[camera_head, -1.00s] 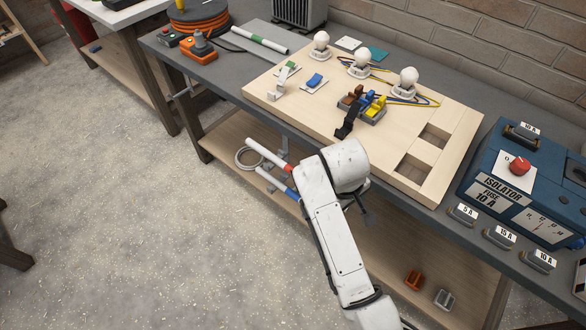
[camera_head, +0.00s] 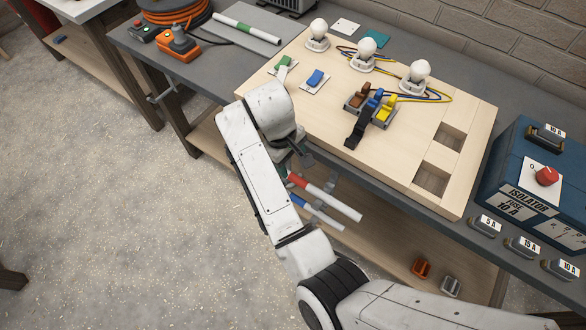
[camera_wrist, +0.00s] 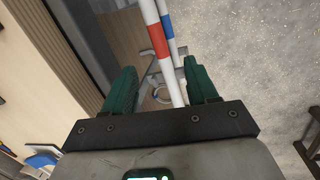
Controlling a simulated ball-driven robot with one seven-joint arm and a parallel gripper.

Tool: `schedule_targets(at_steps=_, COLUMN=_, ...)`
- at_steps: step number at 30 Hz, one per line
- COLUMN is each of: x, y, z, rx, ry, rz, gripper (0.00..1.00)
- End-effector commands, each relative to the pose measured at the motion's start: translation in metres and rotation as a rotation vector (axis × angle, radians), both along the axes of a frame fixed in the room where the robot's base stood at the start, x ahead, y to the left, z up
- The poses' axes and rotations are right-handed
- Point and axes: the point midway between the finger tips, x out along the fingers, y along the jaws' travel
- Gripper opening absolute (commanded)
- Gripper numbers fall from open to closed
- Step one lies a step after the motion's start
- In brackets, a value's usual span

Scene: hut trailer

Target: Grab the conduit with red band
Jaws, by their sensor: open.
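The white conduit with the red band (camera_head: 330,199) shows below the bench's front edge in the head view, just right of my forearm, which hides its left end. In the wrist view the red-banded conduit (camera_wrist: 158,42) runs lengthwise into the space between the green fingers of my gripper (camera_wrist: 161,82). The gripper is open and the fingers stand apart from the conduit on both sides. A second white conduit with a blue band (camera_head: 322,218) lies close beside it, and also shows in the wrist view (camera_wrist: 168,27). In the head view the fingers are mostly hidden.
Grey brackets (camera_wrist: 155,78) are beside the conduits.

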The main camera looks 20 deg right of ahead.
Motion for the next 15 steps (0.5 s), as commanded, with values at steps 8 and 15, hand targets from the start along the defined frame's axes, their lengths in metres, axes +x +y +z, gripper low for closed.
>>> schedule_targets(at_steps=8, x=-0.002, y=-0.007, z=-0.04, rx=-0.001, ry=0.004, rz=0.0, gripper=0.58)
schedule_targets(at_steps=15, x=-0.003, y=-0.01, z=-0.056, rx=0.0, ry=0.002, rz=0.0, gripper=0.58)
